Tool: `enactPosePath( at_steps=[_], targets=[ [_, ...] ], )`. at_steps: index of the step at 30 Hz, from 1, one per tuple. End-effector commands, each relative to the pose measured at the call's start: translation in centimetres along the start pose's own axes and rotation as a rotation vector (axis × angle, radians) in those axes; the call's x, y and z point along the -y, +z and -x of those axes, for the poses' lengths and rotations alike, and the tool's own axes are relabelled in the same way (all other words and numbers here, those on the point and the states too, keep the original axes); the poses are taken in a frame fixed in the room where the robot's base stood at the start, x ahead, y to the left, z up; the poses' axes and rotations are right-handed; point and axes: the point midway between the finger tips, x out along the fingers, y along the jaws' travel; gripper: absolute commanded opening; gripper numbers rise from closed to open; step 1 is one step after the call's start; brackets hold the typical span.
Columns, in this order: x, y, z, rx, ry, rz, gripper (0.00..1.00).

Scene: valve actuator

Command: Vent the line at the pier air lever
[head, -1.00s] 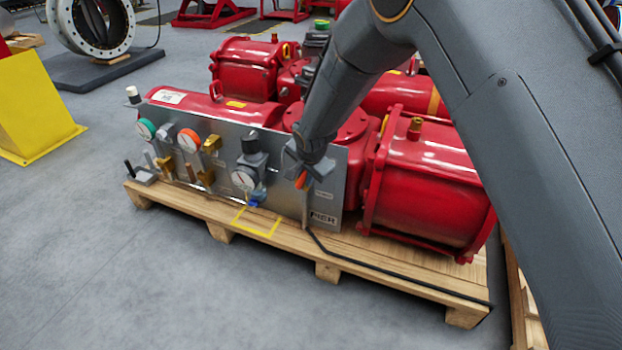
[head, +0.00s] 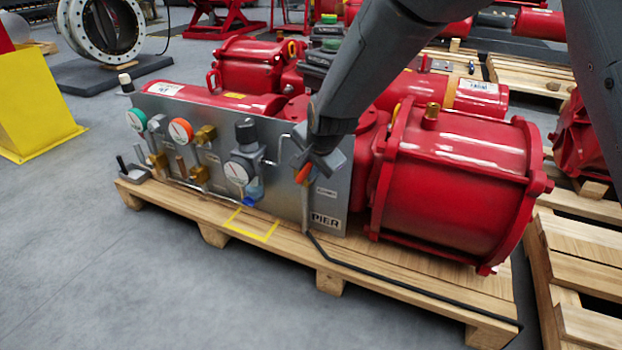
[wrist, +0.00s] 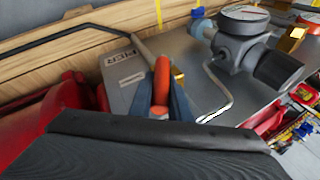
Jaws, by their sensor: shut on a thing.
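The orange-handled lever (head: 302,173) is at the right end of the grey metal panel (head: 283,190), above the PIER label (head: 325,220). My gripper (head: 312,163) is at the lever, in front of the panel. In the wrist view the orange handle (wrist: 163,84) stands between the two blue-grey fingers of my gripper (wrist: 163,105), which are shut on it. The PIER label (wrist: 118,57) shows left of the handle. The lever's pivot is mostly hidden by my gripper and the handle.
A pressure gauge (head: 238,173) with a grey regulator (head: 246,131) sits left of the lever. A large red cylinder (head: 450,185) stands close on the right. A black hose (head: 390,284) runs over the wooden pallet (head: 273,250). Grey floor in front is clear.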

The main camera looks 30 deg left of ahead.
Motion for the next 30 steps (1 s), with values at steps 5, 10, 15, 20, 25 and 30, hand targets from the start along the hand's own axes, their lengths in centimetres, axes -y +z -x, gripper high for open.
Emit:
enactPosePath(
  at_steps=[5, 10, 15, 20, 25, 30],
  targets=[
    [0.07, -0.21, -0.15, -0.001, -0.015, -0.005, 0.0],
    [0.09, -0.17, -0.03, 0.001, -0.019, -0.005, 0.0],
    [0.11, -0.16, 0.03, 0.001, -0.02, -0.006, 0.0],
    [0.13, -0.15, 0.06, 0.001, -0.02, -0.006, 0.0],
    [0.13, -0.15, 0.05, 0.001, -0.02, -0.006, 0.23],
    [0.05, -0.06, 0.03, 0.003, -0.018, -0.006, 0.35]
  ],
)
